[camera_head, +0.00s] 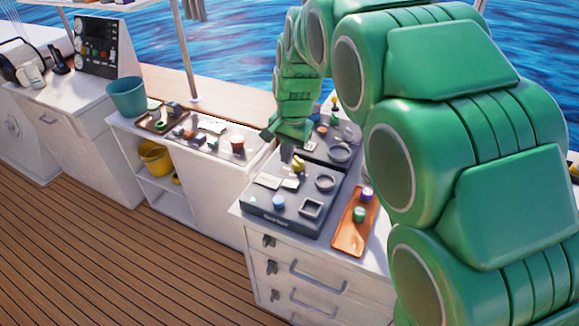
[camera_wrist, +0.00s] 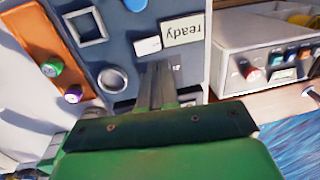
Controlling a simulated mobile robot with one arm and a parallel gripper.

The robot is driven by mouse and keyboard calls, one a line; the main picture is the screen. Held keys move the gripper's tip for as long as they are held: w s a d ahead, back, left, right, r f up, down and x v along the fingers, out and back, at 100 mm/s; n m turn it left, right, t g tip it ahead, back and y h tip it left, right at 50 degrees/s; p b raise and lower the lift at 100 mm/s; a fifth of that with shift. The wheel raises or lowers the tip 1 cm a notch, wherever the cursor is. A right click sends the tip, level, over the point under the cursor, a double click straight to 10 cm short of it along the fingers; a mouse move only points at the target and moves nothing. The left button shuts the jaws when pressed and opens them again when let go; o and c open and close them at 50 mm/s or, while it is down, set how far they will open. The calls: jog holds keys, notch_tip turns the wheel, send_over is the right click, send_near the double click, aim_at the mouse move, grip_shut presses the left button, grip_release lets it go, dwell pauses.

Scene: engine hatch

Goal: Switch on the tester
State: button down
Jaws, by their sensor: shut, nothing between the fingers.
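A dark grey panel unit, which looks like the tester (camera_head: 253,211), lies on the white drawer cabinet. In the wrist view it bears a pale display reading "ready" (camera_wrist: 183,29), upside down, and a small white block or switch (camera_wrist: 147,45) beside it. It also carries a blue button (camera_head: 279,202), a square frame (camera_head: 311,208) and a round ring (camera_head: 325,183).
An orange tray (camera_head: 345,240) with a green piece (camera_head: 359,214) and a purple piece (camera_head: 367,194) lies right of the panel. A second dark panel (camera_head: 345,133) lies behind. A white counter with small parts (camera_head: 240,163) stands left. My green arm hides the right side.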

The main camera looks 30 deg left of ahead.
notch_tip(320, 180, up, 6)
jog(key=a, duration=0.1)
jog(key=shift+r, duration=0.25)
dwell(0.4)
jog(key=s+d+r, duration=0.1)
jog(key=s+d, duration=0.3)
jog(key=d, duration=1)
jog(key=s+d+r, duration=0.2)
jog(key=s+d, duration=0.1)
jog(key=d, duration=1)
jog(key=s+d+f+g, duration=0.1)
jog(key=s+d+f, duration=0.1)
jog(key=s+d, duration=0.6)
jog(key=s+d+f+h, duration=0.1)
jog(key=s+d+f, duration=0.1)
jog(key=s+d, duration=0.6)
jog(key=s, duration=0.5)
jog(key=shift+s+d+f+g, duration=0.15)
jog(key=shift+s+f+g, duration=0.1)
jog(key=shift+g, duration=0.15)
